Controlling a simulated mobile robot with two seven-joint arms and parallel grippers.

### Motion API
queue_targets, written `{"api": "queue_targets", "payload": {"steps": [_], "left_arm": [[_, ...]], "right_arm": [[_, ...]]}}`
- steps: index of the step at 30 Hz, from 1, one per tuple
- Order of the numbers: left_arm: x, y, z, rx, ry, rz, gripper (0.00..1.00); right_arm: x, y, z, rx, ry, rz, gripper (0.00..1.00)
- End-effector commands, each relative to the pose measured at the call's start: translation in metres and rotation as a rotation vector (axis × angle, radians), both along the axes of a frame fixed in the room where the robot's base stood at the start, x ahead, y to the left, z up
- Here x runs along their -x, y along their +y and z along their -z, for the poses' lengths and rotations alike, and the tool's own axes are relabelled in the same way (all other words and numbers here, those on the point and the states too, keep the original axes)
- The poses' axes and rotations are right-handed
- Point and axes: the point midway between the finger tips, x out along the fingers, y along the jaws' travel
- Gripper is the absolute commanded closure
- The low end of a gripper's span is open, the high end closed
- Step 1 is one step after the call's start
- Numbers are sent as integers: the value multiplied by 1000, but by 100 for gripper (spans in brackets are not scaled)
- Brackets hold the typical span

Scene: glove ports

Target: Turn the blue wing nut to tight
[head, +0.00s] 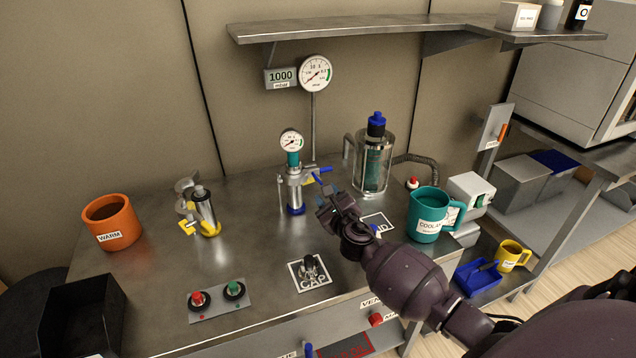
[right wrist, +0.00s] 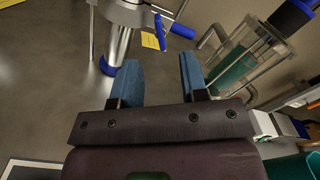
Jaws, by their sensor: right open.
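A blue wing nut (head: 323,169) sits on the right side of a steel fitting (head: 294,190) with a small gauge on top and a blue base. In the right wrist view its blue wings (right wrist: 181,30) show at the top, beside the fitting's steel body (right wrist: 119,45). How tight it is cannot be told. My right gripper (head: 327,204) is just below and in front of the nut in the head view. In the right wrist view my right gripper (right wrist: 158,72) has its blue-padded fingers apart with nothing between them. My left gripper is not in view.
A glass vessel with a blue cap (head: 376,122) stands right of the fitting. A teal coolant mug (head: 428,224) is further right. A yellow-tagged steel fitting (head: 205,213) and an orange cup (head: 111,222) stand left. A shelf (head: 350,28) hangs above.

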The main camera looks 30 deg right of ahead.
Motion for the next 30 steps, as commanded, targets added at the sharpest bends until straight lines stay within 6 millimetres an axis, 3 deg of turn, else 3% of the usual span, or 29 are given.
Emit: {"api": "queue_targets", "payload": {"steps": [6, 12, 26, 30], "left_arm": [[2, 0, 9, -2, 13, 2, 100], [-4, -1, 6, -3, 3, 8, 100], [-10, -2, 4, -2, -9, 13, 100], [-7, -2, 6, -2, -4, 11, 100]], "right_arm": [[-36, -8, 3, -2, 2, 0, 60], [-58, -12, 2, -3, 2, 0, 60], [-67, -15, 0, -4, 0, 1, 60], [-67, -15, 0, -4, 0, 1, 78]]}}
